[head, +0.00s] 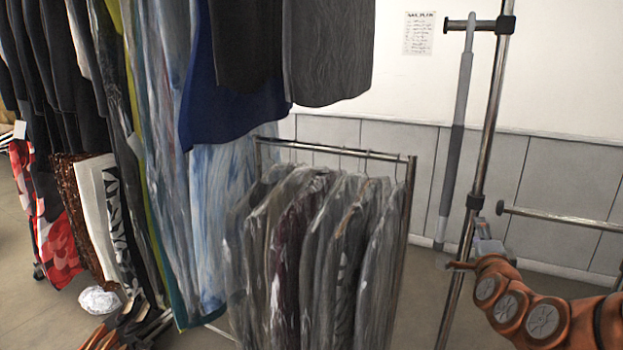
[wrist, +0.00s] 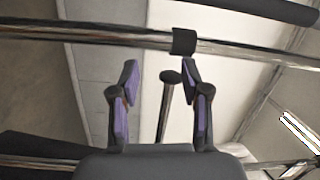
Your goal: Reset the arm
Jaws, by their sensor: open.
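My gripper (wrist: 160,72) shows in the wrist view with its two dark, purple-padded fingers spread apart and nothing between them. Behind the gap a dark-ended rod (wrist: 170,77) shows, and a metal rail with a black clamp (wrist: 184,42) runs across beyond the fingertips. In the head view my orange arm reaches in from the lower right, and its end is beside the upright chrome pole (head: 484,135). Whether it touches the pole I cannot tell.
A low rack (head: 410,200) of plastic-covered garments (head: 310,250) stands left of my arm. Long hanging clothes (head: 165,130) fill the left. A horizontal bar (head: 560,217) extends right from near the pole. A paper sheet (head: 419,33) hangs on the wall.

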